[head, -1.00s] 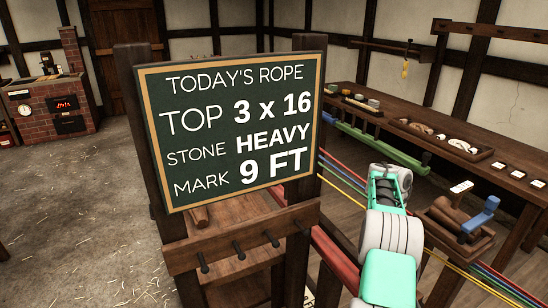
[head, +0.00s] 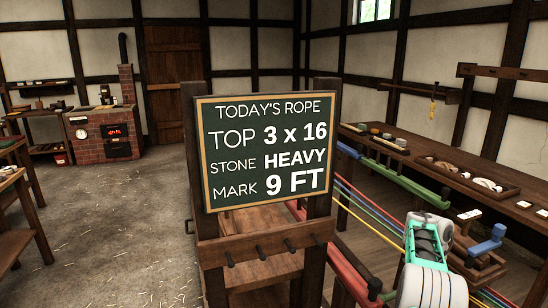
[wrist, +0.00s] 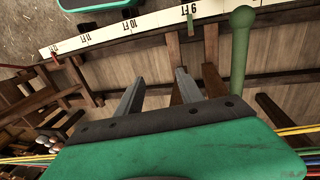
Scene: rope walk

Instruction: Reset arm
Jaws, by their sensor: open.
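My arm (head: 432,270), mint and pale grey, shows at the lower right of the head view, in front of the long bench. Its far end is hidden there. In the wrist view my gripper (wrist: 160,80) has two grey fingers standing apart beyond a dark bolted edge and a green body. Nothing shows between the fingertips except the wooden floor below.
A chalkboard (head: 268,150) on a wooden post frame stands left of my arm. Coloured ropes run beside a workbench (head: 395,160) at right. A white foot scale (wrist: 130,33) and green knobbed handle (wrist: 240,55) lie beyond my gripper. Floor at left is open.

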